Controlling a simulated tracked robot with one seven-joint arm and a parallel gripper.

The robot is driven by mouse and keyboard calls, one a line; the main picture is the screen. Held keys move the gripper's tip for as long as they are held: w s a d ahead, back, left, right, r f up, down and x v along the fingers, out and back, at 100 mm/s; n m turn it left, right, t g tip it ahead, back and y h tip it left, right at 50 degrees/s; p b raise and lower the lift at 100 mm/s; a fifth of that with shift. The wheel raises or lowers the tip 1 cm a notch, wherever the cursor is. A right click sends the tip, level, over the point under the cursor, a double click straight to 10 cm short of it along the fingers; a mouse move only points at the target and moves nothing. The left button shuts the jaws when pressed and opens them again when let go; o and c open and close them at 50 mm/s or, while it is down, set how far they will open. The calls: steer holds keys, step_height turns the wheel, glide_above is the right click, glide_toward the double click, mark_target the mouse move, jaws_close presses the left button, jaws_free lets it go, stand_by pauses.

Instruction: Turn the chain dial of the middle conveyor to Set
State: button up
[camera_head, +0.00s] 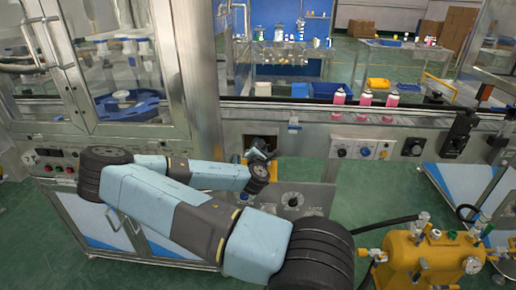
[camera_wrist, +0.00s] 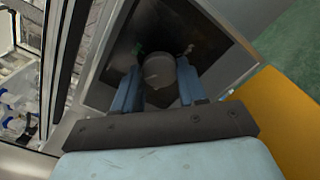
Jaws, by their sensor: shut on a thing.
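In the wrist view, a round grey dial (camera_wrist: 158,71) sits in a dark recessed box (camera_wrist: 125,50) with a metal frame. My gripper (camera_wrist: 158,80) has its two blue fingers on either side of the dial and is shut on it. The dial's markings and pointer are not readable. In the head view, my gripper (camera_head: 257,152) reaches to a dark opening in the metal front below the conveyor (camera_head: 250,113). My arm and gripper mostly hide the dial there.
Several pink cans (camera_head: 366,97) stand on the conveyor. Knobs (camera_head: 365,151) line the panel right of my gripper. Another black dial (camera_head: 292,200) is on a lower panel. A yellow machine (camera_head: 430,258) with a black hose stands at front right. A glass-doored cabinet (camera_head: 115,75) is at left.

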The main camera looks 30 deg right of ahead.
steer(key=m, duration=0.5)
steer(key=shift+w+a, duration=0.1)
steer(key=shift+w, duration=0.05)
steer(key=m, duration=0.6)
steer(key=shift+f, duration=0.1)
stand_by(0.5)
steer(key=o, duration=1.1)
steer(key=shift+c, duration=0.2)
steer(key=shift+s, duration=0.2)
